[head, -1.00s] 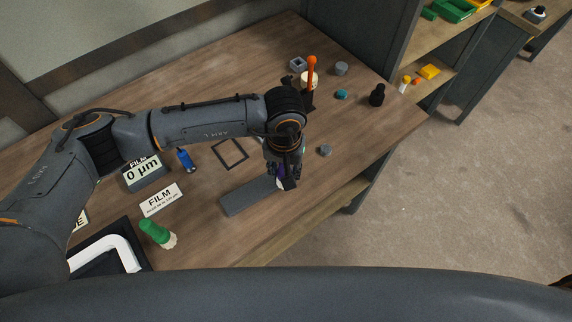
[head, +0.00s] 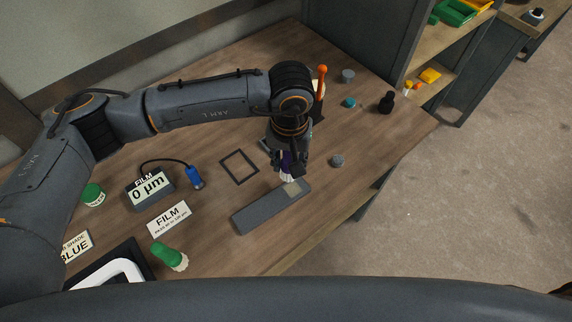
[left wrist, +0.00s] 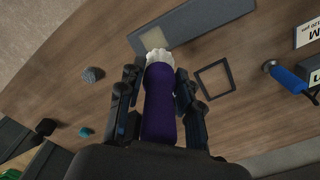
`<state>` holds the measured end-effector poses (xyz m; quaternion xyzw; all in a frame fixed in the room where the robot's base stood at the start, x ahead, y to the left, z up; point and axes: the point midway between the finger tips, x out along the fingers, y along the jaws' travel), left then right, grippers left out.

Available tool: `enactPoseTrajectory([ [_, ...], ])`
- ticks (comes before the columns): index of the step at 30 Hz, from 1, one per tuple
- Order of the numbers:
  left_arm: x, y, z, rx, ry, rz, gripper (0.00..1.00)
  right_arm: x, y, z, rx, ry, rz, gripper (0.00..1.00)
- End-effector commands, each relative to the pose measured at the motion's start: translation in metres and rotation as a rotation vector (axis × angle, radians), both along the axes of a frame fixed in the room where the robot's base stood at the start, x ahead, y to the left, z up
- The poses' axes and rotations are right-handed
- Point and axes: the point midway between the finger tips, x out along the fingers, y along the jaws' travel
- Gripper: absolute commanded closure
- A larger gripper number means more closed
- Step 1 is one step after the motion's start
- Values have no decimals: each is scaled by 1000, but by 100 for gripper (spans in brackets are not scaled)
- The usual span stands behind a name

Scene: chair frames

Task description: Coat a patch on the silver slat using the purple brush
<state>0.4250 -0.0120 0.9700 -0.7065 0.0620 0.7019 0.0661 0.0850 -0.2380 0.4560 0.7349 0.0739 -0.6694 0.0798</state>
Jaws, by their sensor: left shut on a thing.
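The silver slat (head: 258,212) lies on the wooden table as a flat grey bar, and it also shows in the left wrist view (left wrist: 210,22). A pale beige patch (head: 293,188) is on its right end in the head view, also visible in the left wrist view (left wrist: 150,37). My left gripper (head: 288,168) is shut on the purple brush (left wrist: 160,108). The brush's white bristles (left wrist: 157,58) point at the slat, by the edge of the patch. I cannot tell whether they touch it. My right gripper is not in view.
A dark square frame (head: 239,167) lies behind the slat. A film gauge (head: 150,188) with a blue probe (head: 195,178) reads 0 µm. A FILM card (head: 170,218) and green brush (head: 170,257) are at left. A grey knob (head: 337,160) sits right of the gripper.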

Motion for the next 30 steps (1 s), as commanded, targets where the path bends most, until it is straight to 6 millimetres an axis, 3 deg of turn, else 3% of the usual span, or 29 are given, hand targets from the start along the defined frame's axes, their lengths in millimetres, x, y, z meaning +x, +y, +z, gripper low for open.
enactPoseTrajectory([
  [12,-1,-6,34,0,-1,12,97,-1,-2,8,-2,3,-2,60],
  [30,-1,-6,35,0,0,13,97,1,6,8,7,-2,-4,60],
])
